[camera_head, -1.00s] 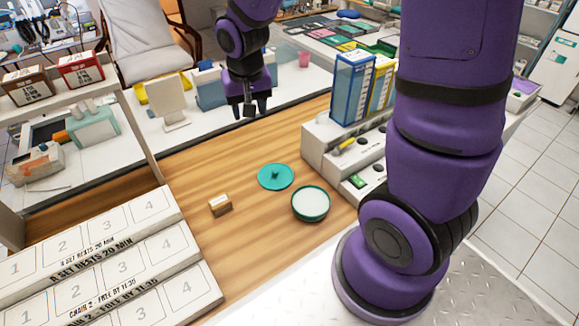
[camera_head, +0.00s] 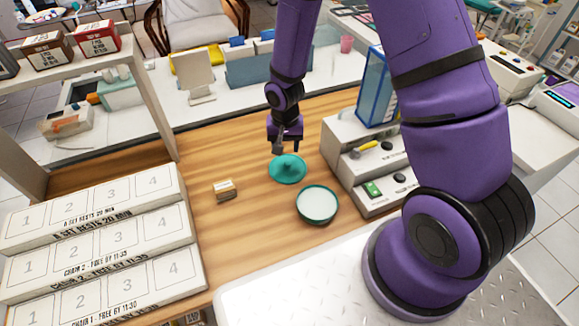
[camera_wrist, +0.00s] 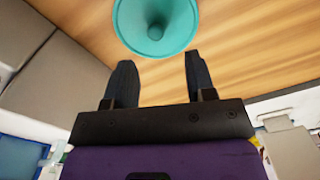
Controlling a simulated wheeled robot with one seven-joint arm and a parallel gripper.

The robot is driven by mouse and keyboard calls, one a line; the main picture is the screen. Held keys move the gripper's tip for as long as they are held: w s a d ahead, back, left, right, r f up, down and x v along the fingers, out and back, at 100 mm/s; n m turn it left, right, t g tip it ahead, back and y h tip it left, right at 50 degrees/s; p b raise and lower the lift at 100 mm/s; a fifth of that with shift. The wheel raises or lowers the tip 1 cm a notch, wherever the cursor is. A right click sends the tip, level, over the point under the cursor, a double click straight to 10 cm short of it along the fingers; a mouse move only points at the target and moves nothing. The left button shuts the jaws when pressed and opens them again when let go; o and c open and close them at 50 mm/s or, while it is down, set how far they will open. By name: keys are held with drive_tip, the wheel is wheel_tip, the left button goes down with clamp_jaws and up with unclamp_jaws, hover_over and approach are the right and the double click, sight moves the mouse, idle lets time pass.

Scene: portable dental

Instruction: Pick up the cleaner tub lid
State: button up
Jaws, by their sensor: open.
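The cleaner tub lid is a teal disc with a central knob. The lid (camera_head: 288,170) lies knob up on the wooden bench, and it also shows at the top of the wrist view (camera_wrist: 155,26). The round teal tub (camera_head: 317,204) with a white inside stands open just in front and to the right of the lid. My gripper (camera_head: 285,148) is above the bench at the far side of the lid. Its two dark fingers (camera_wrist: 157,82) are apart with nothing between them, and the lid lies beyond their tips.
A small tan and white block (camera_head: 225,189) lies left of the lid. A grey stepped unit with knobs (camera_head: 345,150) stands close on the right. White numbered steps (camera_head: 100,235) fill the left front. The wood between block and shelf is clear.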

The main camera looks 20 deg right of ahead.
sight(288, 163)
drive_tip(key=shift+d+f, duration=0.15)
drive_tip(key=shift+f, duration=1.7)
drive_tip(key=shift+d+f, duration=0.15)
drive_tip(key=shift+f, duration=1.7)
drive_tip(key=shift+c, duration=0.5)
clamp_jaws()
